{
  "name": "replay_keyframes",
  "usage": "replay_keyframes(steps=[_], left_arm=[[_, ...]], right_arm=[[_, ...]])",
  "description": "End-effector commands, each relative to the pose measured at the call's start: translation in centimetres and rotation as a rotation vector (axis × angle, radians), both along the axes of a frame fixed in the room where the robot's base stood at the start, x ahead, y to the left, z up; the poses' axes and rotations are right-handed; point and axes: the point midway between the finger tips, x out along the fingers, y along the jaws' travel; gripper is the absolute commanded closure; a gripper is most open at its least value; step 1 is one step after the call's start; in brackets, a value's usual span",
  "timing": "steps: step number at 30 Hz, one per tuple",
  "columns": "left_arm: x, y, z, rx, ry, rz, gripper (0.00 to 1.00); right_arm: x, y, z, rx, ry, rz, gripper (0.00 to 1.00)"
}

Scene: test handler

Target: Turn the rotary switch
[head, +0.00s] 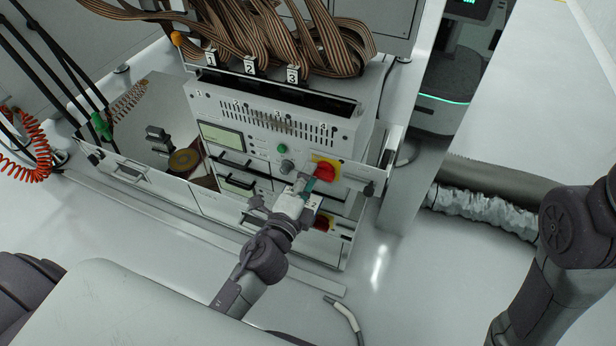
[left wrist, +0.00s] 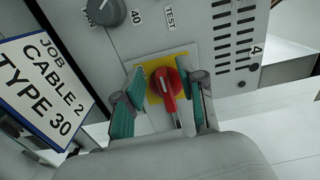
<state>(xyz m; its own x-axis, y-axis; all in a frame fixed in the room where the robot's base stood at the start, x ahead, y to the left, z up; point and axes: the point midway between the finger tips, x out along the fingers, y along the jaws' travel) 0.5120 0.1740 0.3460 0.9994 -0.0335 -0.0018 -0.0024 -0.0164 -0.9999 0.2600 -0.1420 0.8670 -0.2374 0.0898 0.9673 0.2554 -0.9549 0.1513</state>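The red rotary switch (head: 325,171) sits on a yellow plate at the right of the grey front panel. In the left wrist view the red switch (left wrist: 167,84) shows close up, with its handle pointing toward the bottom of the picture. My left gripper (head: 309,184) is at the switch in the head view. In the left wrist view its teal-padded fingers (left wrist: 162,108) are apart, one on each side of the handle. A gap shows on the left; whether the right finger touches the knob I cannot tell. My right arm is at the right edge; its gripper is out of view.
A grey dial (left wrist: 106,11) and a slotted vent (left wrist: 236,45) are near the switch. A JOB CABLE 2 label (left wrist: 45,88) is at left. Ribbon cables (head: 270,35) hang above.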

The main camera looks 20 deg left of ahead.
Motion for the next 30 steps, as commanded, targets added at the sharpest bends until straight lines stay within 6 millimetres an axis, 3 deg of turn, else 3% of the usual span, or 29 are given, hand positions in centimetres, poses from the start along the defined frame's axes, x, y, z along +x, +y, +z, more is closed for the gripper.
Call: replay_keyframes(steps=[7, 15, 21, 30], left_arm=[[-0.6, 0.0, 0.0, -0.001, -0.001, -0.001, 0.6], [-5.0, 0.2, -0.1, -0.003, 0.003, 0.003, 0.6], [-7.2, 0.3, 0.0, -0.004, 0.001, 0.003, 0.6], [-7.5, 0.3, 0.0, 0.001, -0.001, 0.0, 0.6]], right_arm=[[-0.1, -0.1, 0.1, 0.005, -0.006, 0.001, 0.6], [0.0, 0.0, 0.0, 0.002, -0.002, 0.0, 0.6], [0.0, 0.0, 0.0, 0.001, -0.001, 0.0, 0.6], [0.0, 0.0, 0.0, 0.001, 0.0, 0.0, 0.6]])
